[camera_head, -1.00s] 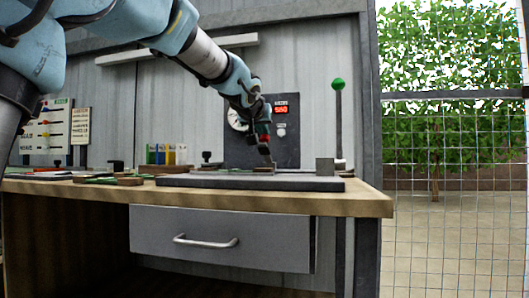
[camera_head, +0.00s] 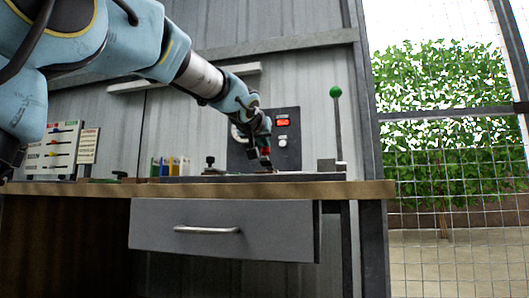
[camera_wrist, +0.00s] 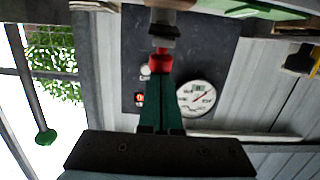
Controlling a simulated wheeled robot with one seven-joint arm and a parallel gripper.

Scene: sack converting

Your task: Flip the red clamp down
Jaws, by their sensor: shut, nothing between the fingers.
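My gripper (camera_wrist: 160,76) points at the bench with its dark green fingers shut and nothing between them. A red clamp part (camera_wrist: 160,60) lies right at the fingertips in the wrist view, with a grey and black cylindrical piece (camera_wrist: 162,28) just beyond it. In the head view my gripper (camera_head: 264,150) is low over the bench top, and the red part is small there, by the fingertips. I cannot tell whether the fingers touch it. The clamp's base and its exact tilt are hard to make out.
A dark panel (camera_head: 287,135) with a red display and a round gauge (camera_wrist: 197,98) stands behind. A green-knobbed lever (camera_head: 337,92) and a grey block (camera_head: 327,166) are to the right. A black knob (camera_head: 210,162) and colored blocks (camera_head: 168,166) are to the left.

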